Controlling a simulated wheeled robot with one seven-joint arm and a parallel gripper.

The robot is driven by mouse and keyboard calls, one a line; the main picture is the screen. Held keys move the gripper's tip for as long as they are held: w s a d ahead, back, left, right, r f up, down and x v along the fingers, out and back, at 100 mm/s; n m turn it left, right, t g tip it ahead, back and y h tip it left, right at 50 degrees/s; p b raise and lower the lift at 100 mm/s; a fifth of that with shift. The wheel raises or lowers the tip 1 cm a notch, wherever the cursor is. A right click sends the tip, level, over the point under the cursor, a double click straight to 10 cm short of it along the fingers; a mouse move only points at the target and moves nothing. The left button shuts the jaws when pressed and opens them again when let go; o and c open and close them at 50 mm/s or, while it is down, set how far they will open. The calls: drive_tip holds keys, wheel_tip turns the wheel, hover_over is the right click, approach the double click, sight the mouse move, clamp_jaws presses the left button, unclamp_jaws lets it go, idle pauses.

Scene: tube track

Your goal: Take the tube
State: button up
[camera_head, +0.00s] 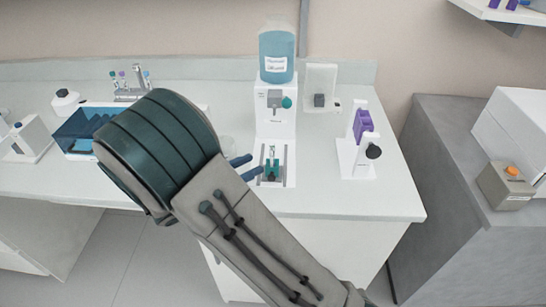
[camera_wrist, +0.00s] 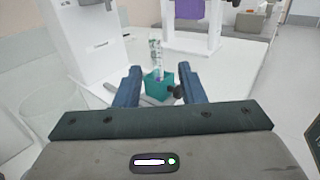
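The clear tube (camera_head: 272,152) stands upright in a small teal holder (camera_head: 271,172) on the base of a white dispenser. In the wrist view the tube (camera_wrist: 155,52) rises from the teal holder (camera_wrist: 158,88), ahead of my gripper (camera_wrist: 159,72). The two blue fingers are spread wide, with the holder and tube appearing between them and nothing held. In the head view my gripper (camera_head: 245,167) is just left of the holder, partly hidden by my arm. I cannot tell how far the fingertips are from the tube.
The white dispenser (camera_head: 275,112) with a blue bottle (camera_head: 277,52) stands behind the holder. A white stand with a purple part (camera_head: 362,124) is to the right. A blue bin (camera_head: 82,128) and a tube rack (camera_head: 130,84) are left. The counter's front right is clear.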

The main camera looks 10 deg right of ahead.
sight(272, 152)
drive_tip(key=x, duration=0.5)
drive_tip(key=p+x, duration=0.1)
drive_tip(key=x, duration=0.2)
drive_tip(key=shift+w+a+r, duration=0.1)
drive_tip(key=shift+w, duration=0.2)
clamp_jaws()
